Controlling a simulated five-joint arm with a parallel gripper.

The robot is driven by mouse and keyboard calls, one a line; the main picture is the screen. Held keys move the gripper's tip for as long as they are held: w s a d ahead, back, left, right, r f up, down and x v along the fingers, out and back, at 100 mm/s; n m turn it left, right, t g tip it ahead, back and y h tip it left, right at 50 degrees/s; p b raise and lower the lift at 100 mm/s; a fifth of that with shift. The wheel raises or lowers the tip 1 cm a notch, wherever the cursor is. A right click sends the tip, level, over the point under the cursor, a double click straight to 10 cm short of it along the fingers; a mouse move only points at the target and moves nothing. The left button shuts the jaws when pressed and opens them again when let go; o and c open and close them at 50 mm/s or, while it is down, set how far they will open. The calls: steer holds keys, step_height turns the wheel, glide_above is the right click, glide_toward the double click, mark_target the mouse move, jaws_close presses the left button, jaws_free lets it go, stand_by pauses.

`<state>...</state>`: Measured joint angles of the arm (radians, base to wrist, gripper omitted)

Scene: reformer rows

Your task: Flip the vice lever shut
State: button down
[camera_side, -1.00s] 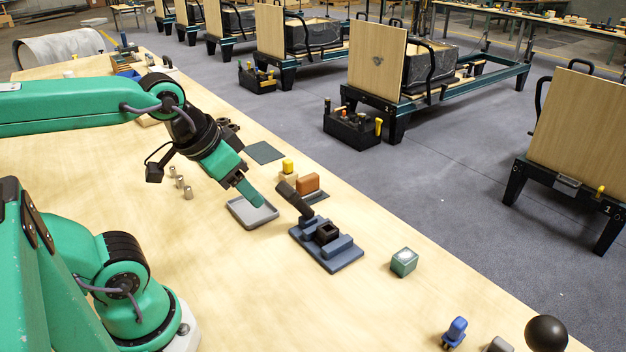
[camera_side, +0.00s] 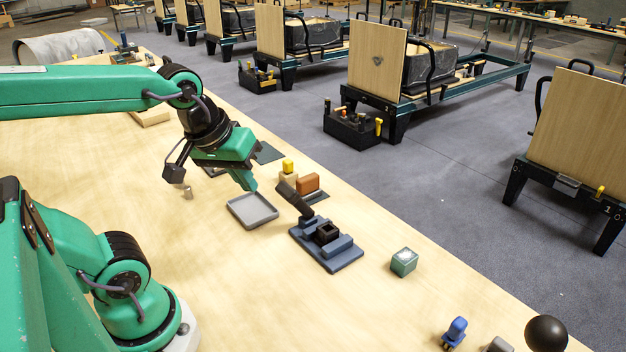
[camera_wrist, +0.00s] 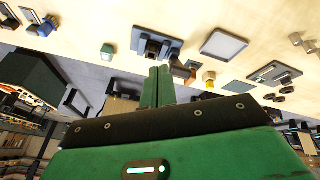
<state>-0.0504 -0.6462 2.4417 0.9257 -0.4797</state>
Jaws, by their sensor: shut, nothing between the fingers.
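The blue vice (camera_side: 342,258) sits on the bench, with a dark square block (camera_side: 326,234) between its jaws. It also shows upside down in the wrist view (camera_wrist: 155,35). Its dark lever (camera_side: 294,199) slants up and away from the vice, toward the upper left in the side view. My gripper (camera_side: 251,187) is shut and empty. In the side view it appears above the far edge of the grey tray, left of the lever and apart from it. In the wrist view my green gripper fingers (camera_wrist: 157,87) lie together.
The grey tray (camera_side: 240,214) lies left of the vice. An orange block (camera_side: 308,183) and a yellow-topped wooden piece (camera_side: 288,172) stand close behind the lever. A green box (camera_side: 404,262) is to the right. The bench in front of the vice is clear.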

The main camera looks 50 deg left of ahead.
steer(key=w+a+f+n+g, duration=0.2)
steer(key=w+a+n, duration=0.1)
steer(key=n, duration=1.2)
steer(key=w+a+f+n+g, duration=0.1)
steer(key=a+n, duration=0.4)
steer(key=n, duration=1)
steer(key=shift+w+f+g, duration=0.4)
steer(key=shift+w+g, duration=0.1)
steer(key=shift+w, duration=0.75)
steer(key=shift+f, duration=0.2)
